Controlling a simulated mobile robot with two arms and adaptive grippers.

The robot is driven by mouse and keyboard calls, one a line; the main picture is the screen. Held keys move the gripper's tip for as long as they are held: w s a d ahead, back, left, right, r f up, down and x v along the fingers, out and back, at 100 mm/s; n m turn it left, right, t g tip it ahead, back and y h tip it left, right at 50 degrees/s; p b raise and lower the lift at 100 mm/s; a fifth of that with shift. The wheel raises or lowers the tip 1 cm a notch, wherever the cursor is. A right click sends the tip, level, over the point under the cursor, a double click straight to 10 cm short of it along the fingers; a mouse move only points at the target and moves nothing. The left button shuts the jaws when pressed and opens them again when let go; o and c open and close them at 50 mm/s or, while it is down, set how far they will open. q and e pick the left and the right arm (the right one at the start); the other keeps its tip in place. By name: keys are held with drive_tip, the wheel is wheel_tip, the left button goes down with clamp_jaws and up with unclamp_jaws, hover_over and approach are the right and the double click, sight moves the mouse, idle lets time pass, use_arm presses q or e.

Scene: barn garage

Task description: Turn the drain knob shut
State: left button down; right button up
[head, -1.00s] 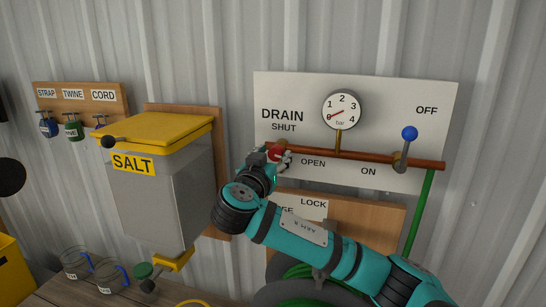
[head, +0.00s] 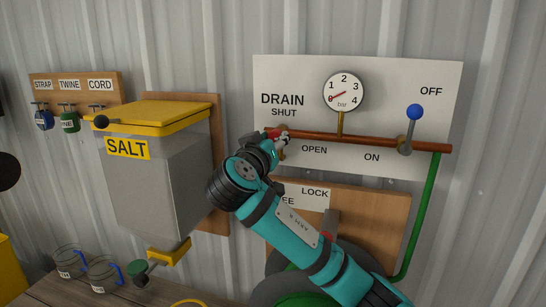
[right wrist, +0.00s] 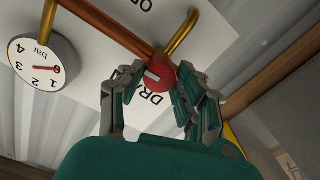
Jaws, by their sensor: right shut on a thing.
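The red drain knob (head: 274,133) sits at the left end of the copper pipe (head: 350,140) on the white panel, below the word SHUT and left of the word OPEN. It also shows in the right wrist view (right wrist: 160,76), with a pale mark on its face. My right gripper (head: 281,143) is shut on the knob; in the right wrist view its fingers (right wrist: 158,88) stand on both sides of it. The fingers partly hide the knob in the head view. My left gripper is not in view.
A gauge (head: 343,92) reads near zero. A blue-tipped lever (head: 414,113) stands upright on the pipe's right. The salt bin (head: 155,180) hangs close to the left of my right arm. A lock board (head: 395,215) is below the panel.

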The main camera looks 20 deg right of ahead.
drive_tip(key=shift+f+n, duration=0.2)
drive_tip(key=shift+n, duration=0.3)
drive_tip(key=shift+r+n, duration=0.2)
drive_tip(key=shift+n, duration=0.7)
drive_tip(key=n+p, duration=0.1)
drive_tip(key=n, duration=0.3)
drive_tip(key=shift+r+n, duration=0.1)
drive_tip(key=shift+n, duration=0.2)
drive_tip(key=n+p, duration=0.3)
drive_tip(key=n, duration=0.2)
drive_tip(key=n+p, duration=0.2)
drive_tip(key=n, duration=0.1)
use_arm(q)
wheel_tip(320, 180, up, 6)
drive_tip(key=shift+p, duration=0.4)
use_arm(e)
drive_tip(key=shift+n, duration=0.7)
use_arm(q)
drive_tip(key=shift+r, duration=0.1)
use_arm(e)
drive_tip(key=shift+f, duration=0.2)
